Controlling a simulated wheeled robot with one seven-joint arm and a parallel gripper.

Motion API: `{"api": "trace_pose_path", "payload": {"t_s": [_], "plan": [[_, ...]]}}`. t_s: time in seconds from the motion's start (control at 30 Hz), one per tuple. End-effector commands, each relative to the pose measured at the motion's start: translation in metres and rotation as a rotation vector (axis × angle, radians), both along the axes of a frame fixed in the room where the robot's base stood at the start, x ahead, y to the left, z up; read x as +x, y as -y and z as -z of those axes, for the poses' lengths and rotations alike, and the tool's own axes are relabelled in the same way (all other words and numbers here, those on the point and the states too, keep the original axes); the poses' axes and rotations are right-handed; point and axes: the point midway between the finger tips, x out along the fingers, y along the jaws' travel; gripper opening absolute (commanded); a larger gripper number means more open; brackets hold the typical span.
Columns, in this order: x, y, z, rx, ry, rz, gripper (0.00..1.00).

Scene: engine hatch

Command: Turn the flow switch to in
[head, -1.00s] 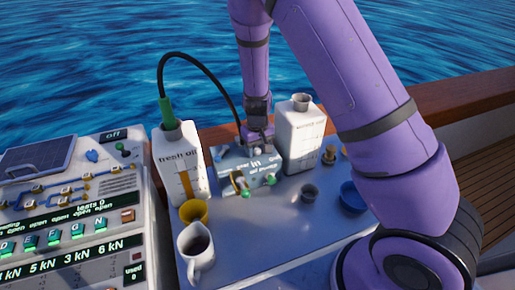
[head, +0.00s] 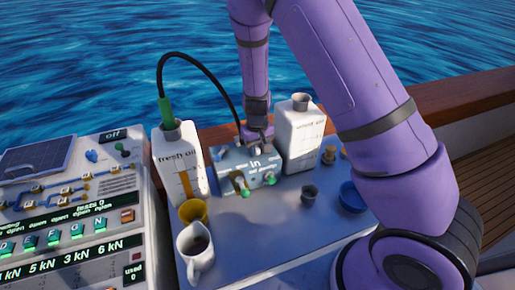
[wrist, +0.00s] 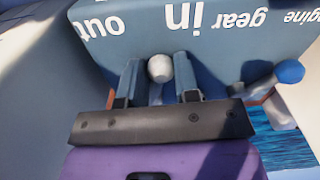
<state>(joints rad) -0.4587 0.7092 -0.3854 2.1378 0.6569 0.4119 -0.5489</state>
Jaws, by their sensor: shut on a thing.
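The grey-blue pump box (head: 229,170) stands between two white bottles and carries "in" and "out" lettering. In the wrist view its lettered panel (wrist: 140,45) appears upside down, with "in" near the middle and "out" at the left. A pale round knob (wrist: 160,68), apparently the flow switch, sits between my two fingers. My gripper (wrist: 158,82) is shut on this knob. In the head view my gripper (head: 259,138) is at the back of the box, and the knob is hidden there. A lever with a blue tip (wrist: 290,72) is right of my fingers, apart from them.
The fresh oil bottle (head: 180,165), with a black hose, stands left of the box. Another white bottle (head: 302,135) stands close at its right. A yellow cup (head: 193,212), white jug (head: 195,250) and blue bowl (head: 352,197) are in front. The table's middle front is clear.

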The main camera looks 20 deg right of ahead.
Motion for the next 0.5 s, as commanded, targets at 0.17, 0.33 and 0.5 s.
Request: {"api": "trace_pose_path", "payload": {"t_s": [0.17,0.33,0.5], "plan": [[0.002,-0.004,-0.001,0.002,0.004,0.021,0.06],[0.003,-0.008,-0.001,0.003,0.004,0.085,0.06],[0.006,-0.013,-0.001,0.003,0.004,0.197,0.06]]}}
